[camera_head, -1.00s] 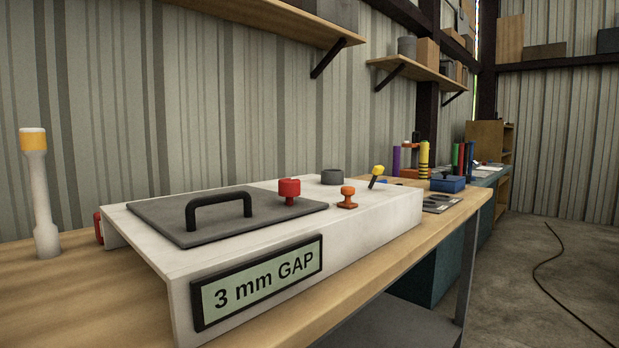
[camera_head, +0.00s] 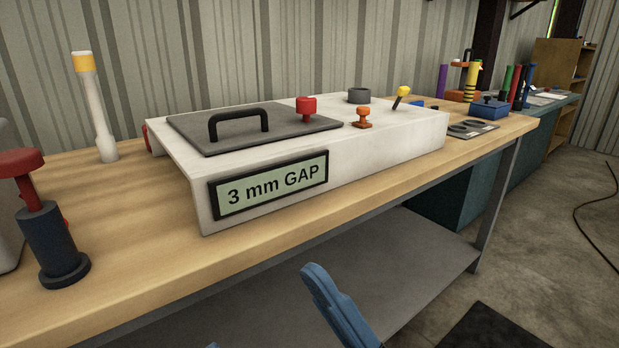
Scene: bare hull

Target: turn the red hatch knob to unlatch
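The red hatch knob (camera_head: 306,107) stands upright at the right end of a dark grey hatch plate (camera_head: 190,125) with a black arched handle (camera_head: 238,122). The plate lies flat on a white box (camera_head: 400,140) on the wooden bench. A label on the box front (camera_head: 270,186) reads "3 mm GAP". A blue part that looks like my gripper (camera_head: 335,300) shows at the bottom edge, in front of and below the bench, well apart from the knob. Most of it is out of frame, so its opening and any contents cannot be told.
An orange knob (camera_head: 364,119), a grey ring (camera_head: 359,96) and a yellow-tipped lever (camera_head: 402,95) stand on the box, right of the red knob. A white post with yellow top (camera_head: 95,105) and a red-topped dark post (camera_head: 48,240) stand at left. A lower shelf (camera_head: 400,255) runs beneath the bench.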

